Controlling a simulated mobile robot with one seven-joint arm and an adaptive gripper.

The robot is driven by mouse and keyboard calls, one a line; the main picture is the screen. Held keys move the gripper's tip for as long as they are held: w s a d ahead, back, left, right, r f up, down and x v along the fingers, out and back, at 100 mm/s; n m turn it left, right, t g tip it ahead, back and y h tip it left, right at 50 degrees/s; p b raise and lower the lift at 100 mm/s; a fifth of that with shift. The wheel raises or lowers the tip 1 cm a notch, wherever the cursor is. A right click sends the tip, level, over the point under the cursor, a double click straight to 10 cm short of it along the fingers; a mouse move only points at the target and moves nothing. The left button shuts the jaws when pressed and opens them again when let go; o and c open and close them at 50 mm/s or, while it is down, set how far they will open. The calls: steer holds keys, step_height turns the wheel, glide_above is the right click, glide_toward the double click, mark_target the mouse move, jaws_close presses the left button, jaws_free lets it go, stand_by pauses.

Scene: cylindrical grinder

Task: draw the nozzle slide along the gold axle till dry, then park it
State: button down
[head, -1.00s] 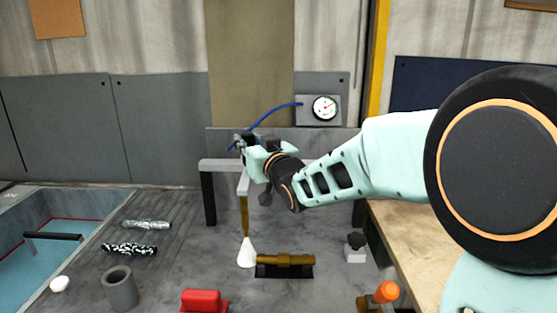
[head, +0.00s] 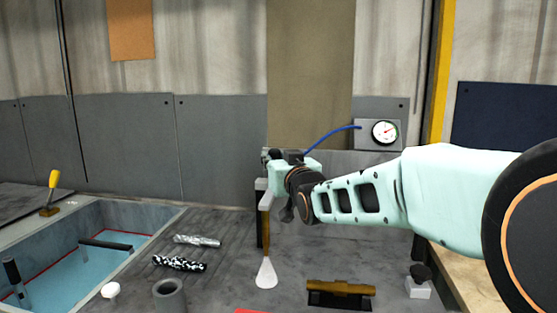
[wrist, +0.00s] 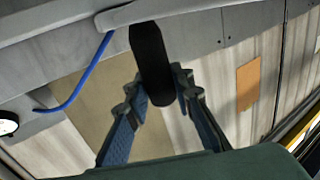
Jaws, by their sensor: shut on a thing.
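The gold axle (head: 341,288) lies level in a black cradle (head: 325,299) on the bench; whether it is wet is too small to tell. A thin brass tube (head: 266,228) with a white cone (head: 265,274) at its bottom hangs left of the axle, clear of its left end. The tube's top is hidden behind my gripper (head: 272,158), which is at the pale rail's left end (head: 262,186). In the wrist view my gripper (wrist: 160,92) is shut on a black handle (wrist: 152,58) under a grey bar (wrist: 180,8).
A blue hose (head: 325,134) runs to a gauge (head: 385,132) on the wall. Left of the cone lie a steel part (head: 197,240), a speckled part (head: 180,263), a grey cup (head: 169,293) and a water tank (head: 85,262). A black-knobbed block (head: 420,282) stands right of the axle.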

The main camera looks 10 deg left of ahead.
steer(key=shift+s+a, duration=0.1)
steer(key=shift+a, duration=0.15)
steer(key=c, duration=1.7)
jaws_free()
steer(key=shift+a, duration=0.15)
steer(key=shift+o, duration=0.2)
steer(key=shift+r, duration=0.15)
step_height(320, 180, up, 10)
steer(key=shift+f, duration=0.1)
